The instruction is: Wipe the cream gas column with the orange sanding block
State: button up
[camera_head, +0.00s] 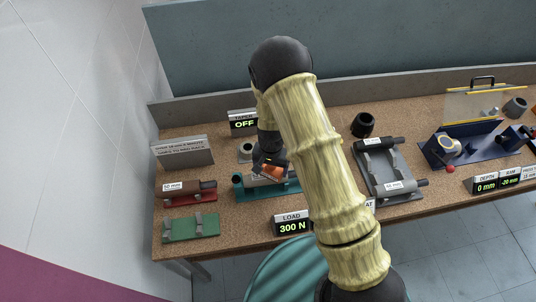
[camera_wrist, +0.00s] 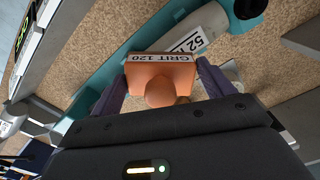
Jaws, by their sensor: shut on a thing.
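The orange sanding block (camera_wrist: 160,82) has a "GRIT 120" label along its edge and a rounded knob. My gripper (camera_wrist: 163,70) is shut on it, with one dark finger on each side. The block (camera_head: 271,171) also shows below my gripper (camera_head: 268,165) in the head view. The cream gas column (camera_wrist: 196,32) lies in a teal cradle (camera_wrist: 118,82), with a label reading "52" partly in view. In the head view the column (camera_head: 255,181) is partly covered by block and gripper. The block is beside or over the column; I cannot tell whether they touch.
A red cradle (camera_head: 172,195) marked 50 mm and a green cradle (camera_head: 178,229) stand left. A grey double cradle (camera_head: 370,178) and a blue fixture (camera_head: 437,152) stand right. A "300 N" load display (camera_head: 291,226) is in front, an "OFF" display (camera_head: 243,124) behind. My arm hides the bench's middle.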

notch_tip(320, 180, up, 4)
jog(key=shift+f+p, duration=0.15)
jog(key=shift+p, duration=0.9)
notch_tip(320, 180, up, 2)
jog(key=shift+w+r+p, duration=0.1)
jog(key=shift+w+p, duration=0.05)
jog(key=shift+p, duration=0.65)
jog(key=shift+s+a+r+p, duration=0.1)
jog(key=shift+s+r+p, duration=0.05)
jog(key=shift+r+p, duration=0.35)
jog(key=shift+s+a+r+p, duration=0.15)
jog(key=shift+r+p, duration=0.1)
jog(key=shift+r, duration=0.3)
jog(key=shift+d+r, duration=0.2)
jog(key=shift+d, duration=0.05)
jog(key=shift+w, duration=0.15)
jog(key=shift+f, duration=0.1)
